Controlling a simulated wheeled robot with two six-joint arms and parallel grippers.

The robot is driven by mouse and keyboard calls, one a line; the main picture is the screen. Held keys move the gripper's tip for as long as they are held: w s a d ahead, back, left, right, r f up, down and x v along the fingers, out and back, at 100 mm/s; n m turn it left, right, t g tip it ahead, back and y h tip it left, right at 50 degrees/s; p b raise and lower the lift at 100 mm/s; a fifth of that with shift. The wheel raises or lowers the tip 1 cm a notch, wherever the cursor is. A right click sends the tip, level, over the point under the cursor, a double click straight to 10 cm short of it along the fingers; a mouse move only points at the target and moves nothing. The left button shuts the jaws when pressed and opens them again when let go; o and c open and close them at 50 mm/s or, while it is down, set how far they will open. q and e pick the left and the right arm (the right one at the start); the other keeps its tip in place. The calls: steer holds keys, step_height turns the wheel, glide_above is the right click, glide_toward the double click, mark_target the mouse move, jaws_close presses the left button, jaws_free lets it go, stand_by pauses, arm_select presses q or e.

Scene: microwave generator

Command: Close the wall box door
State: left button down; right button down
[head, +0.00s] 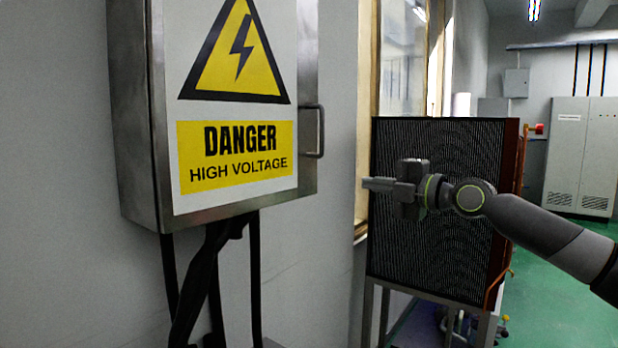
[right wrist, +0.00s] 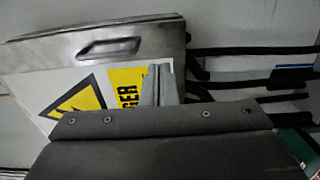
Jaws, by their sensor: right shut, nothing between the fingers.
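The metal wall box (head: 130,120) hangs on the grey wall at the left of the head view. Its door (head: 305,80) carries a yellow and black high-voltage sign and a metal handle (head: 313,130) at its right edge. The door looks flush with the box front; I cannot tell whether a small gap is left. My right gripper (head: 366,184) is shut and empty, right of and slightly below the handle, apart from it. In the right wrist view, its fingers (right wrist: 161,84) overlap the sign, with the handle (right wrist: 108,47) beyond them. My left gripper is not in view.
Black cables (head: 255,280) run down the wall below the box. A dark ribbed panel unit (head: 440,260) on a metal stand is behind my right gripper. A window (head: 400,60) and grey cabinets (head: 580,150) stand farther back. Green floor shows at the right.

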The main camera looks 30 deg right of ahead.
steer(key=shift+w+p, duration=0.75)
steer(key=shift+p, duration=0.75)
steer(key=p, duration=0.8)
glide_toward(313, 174)
steer(key=x, duration=0.5)
steer(key=shift+w+a+r, duration=0.15)
steer(key=shift+w+a, duration=0.1)
steer(key=shift+w, duration=0.1)
steer(key=shift+w+a, duration=0.1)
steer(key=shift+w, duration=0.45)
